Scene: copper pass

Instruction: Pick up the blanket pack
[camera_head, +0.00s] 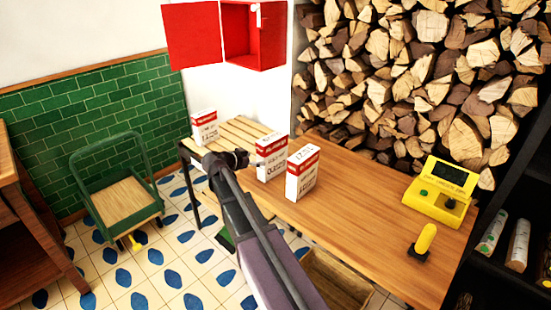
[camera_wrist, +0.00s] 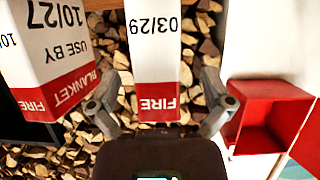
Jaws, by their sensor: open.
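Several white packs with red tops stand upright. In the head view, one pack (camera_head: 270,160) stands at the table's left end, close in front of my gripper (camera_head: 250,160). A second pack (camera_head: 302,174) stands just right of it, and a third (camera_head: 204,128) is farther left on the slatted surface. In the inverted wrist view, the middle pack (camera_wrist: 158,50) reads "FIRE" and "03/29". The open fingers of my gripper (camera_wrist: 160,105) appear on either side of it. The neighbouring pack (camera_wrist: 55,45) reads "BLANKET" and "USE BY 10/27"; the left finger overlaps its edge in the picture.
The wooden table (camera_head: 365,210) is clear right of the packs up to a yellow device (camera_head: 440,192) and a yellow-handled tool (camera_head: 425,240). Stacked firewood (camera_head: 410,80) rises behind. An open red box (camera_head: 255,38) hangs on the wall. A green cart (camera_head: 120,195) stands left.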

